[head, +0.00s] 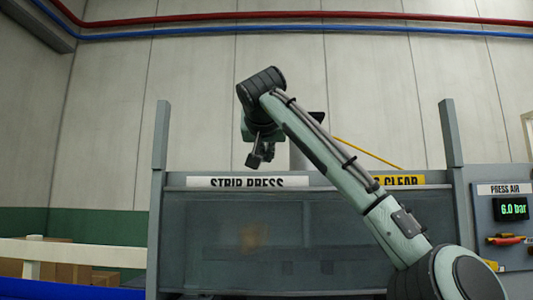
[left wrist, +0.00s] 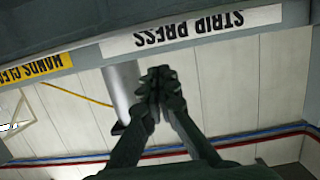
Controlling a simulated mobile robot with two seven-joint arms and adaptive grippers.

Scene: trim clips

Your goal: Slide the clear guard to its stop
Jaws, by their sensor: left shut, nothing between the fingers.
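The clear guard (head: 220,240) is a smoky see-through panel across the front of the strip press, below the "STRIP PRESS" sign (head: 247,182). An orange-brown patch shows blurred through it. My left gripper (head: 256,158) is above the guard, just over the sign in the head view, and points down. In the left wrist view its fingers (left wrist: 158,82) are together and empty, with the upside-down sign (left wrist: 190,30) beyond them. The gripper looks apart from the guard. The guard's stop cannot be made out. My right gripper is not in view.
Grey posts (head: 159,140) and (head: 452,135) stand either side of the press. A yellow "CLEAR" sign (head: 400,180) is partly behind my arm. A press air panel (head: 508,225) reading 6.0 bar is at right. Boxes (head: 60,272) stand at left.

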